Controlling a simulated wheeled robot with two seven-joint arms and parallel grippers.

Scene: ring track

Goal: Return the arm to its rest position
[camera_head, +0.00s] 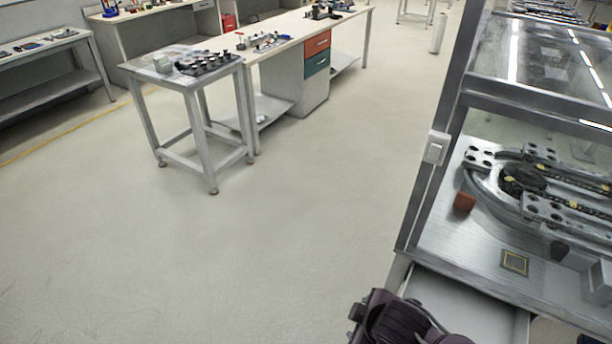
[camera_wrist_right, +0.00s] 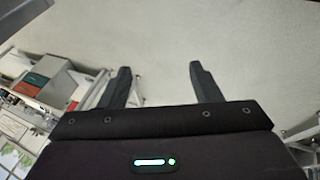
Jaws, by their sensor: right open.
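My right gripper (camera_wrist_right: 157,72) shows in the right wrist view with its two dark fingers wide apart. Nothing is between them, and pale floor lies behind. In the head view, a dark arm part of mine is at the bottom edge, in front of the drawer below the machine; no fingertips can be made out there. My left gripper is in neither view.
A framed machine (camera_head: 449,105) with a ring track (camera_head: 478,187) stands at right. A red-brown block (camera_head: 464,202) lies on its metal deck. A pale drawer (camera_head: 470,305) stands open below. A small metal table (camera_head: 152,78) and workbench (camera_head: 275,52) are farther back. Middle floor is clear.

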